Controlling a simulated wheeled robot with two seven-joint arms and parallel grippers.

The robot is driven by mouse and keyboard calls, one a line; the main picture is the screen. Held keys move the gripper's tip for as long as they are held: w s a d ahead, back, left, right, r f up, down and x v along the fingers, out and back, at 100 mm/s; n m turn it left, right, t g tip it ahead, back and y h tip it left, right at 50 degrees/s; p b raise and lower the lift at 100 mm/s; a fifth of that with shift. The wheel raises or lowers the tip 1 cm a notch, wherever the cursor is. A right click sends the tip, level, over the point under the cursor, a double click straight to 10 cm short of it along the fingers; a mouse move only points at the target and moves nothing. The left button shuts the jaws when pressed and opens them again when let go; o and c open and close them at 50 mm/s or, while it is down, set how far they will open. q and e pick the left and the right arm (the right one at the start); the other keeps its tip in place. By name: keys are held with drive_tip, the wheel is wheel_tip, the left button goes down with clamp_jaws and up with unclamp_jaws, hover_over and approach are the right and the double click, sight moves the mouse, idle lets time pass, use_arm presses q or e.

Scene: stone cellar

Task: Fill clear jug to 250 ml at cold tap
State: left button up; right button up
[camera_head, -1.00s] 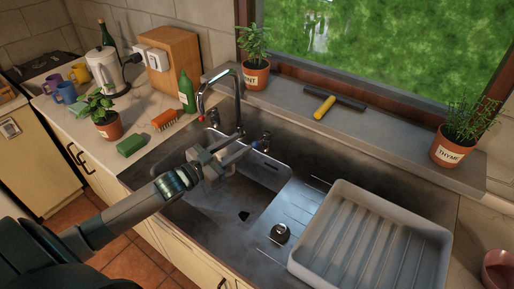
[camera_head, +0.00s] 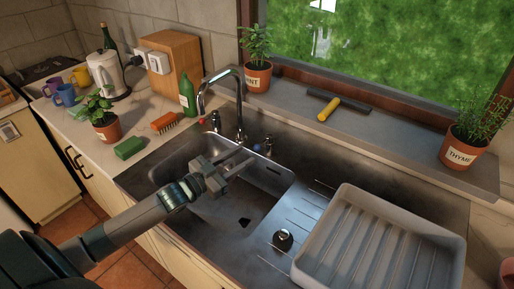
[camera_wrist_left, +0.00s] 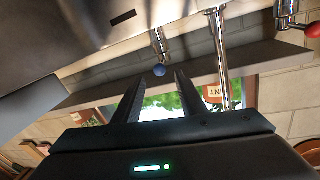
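The tap (camera_head: 238,105) has a curved chrome spout over the sink (camera_head: 215,205). Its cold side has a blue knob (camera_head: 257,148), and a red knob (camera_head: 202,121) shows by the spout. In the left wrist view the blue knob (camera_wrist_left: 159,71) lies beyond the gap between the fingers, apart from them. The red knob (camera_wrist_left: 313,31) is at the right edge there. My left gripper (camera_head: 240,163) is over the sink, open and empty, short of the blue knob. I see no water running. The clear jug is not in these views. My right gripper is not in view.
A white drying tray (camera_head: 375,245) fills the right drainer. Plant pots (camera_head: 257,77) and a yellow-handled tool (camera_head: 328,108) stand on the sill. A green bottle (camera_head: 187,92), a brush (camera_head: 164,122), a green sponge (camera_head: 129,147) and a kettle (camera_head: 107,75) are on the left counter.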

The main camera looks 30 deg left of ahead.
sight(257, 147)
use_arm(q)
drive_tip(key=shift+p+x, duration=1.15)
drive_tip(key=shift+x, duration=2.5)
drive_tip(key=shift+c, duration=0.7)
clamp_jaws()
